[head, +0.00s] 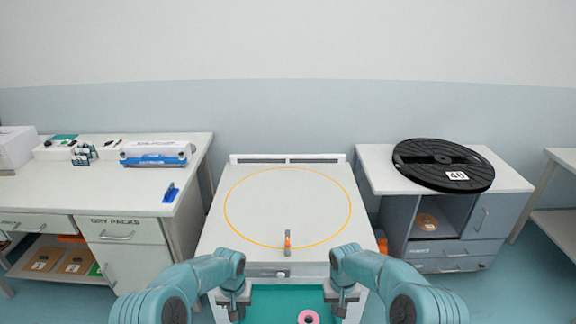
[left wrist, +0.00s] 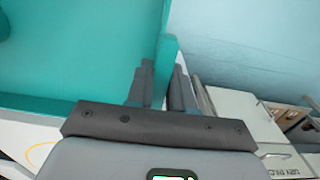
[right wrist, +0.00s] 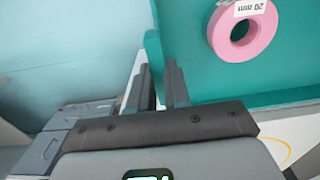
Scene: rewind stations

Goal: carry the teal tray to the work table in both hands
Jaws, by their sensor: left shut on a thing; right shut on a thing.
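The teal tray (head: 265,307) is at the bottom of the head view, its near part cut off by the frame. My left gripper (head: 233,301) is shut on its left wall; the left wrist view shows that wall (left wrist: 166,60) between the fingers. My right gripper (head: 342,299) is shut on the right wall, which also shows in the right wrist view (right wrist: 153,55). A pink ring labelled 20 mm (right wrist: 245,32) lies in the tray. Directly ahead is a pale table (head: 290,205) with an orange circle; its top is mostly clear.
A small grey and orange fitting (head: 287,243) stands at the table's front edge. At left, a bench (head: 120,190) holds a boxed roll (head: 157,152) and a blue item (head: 170,193). At right, a cabinet (head: 385,170) bears a black reel marked 40 (head: 440,160).

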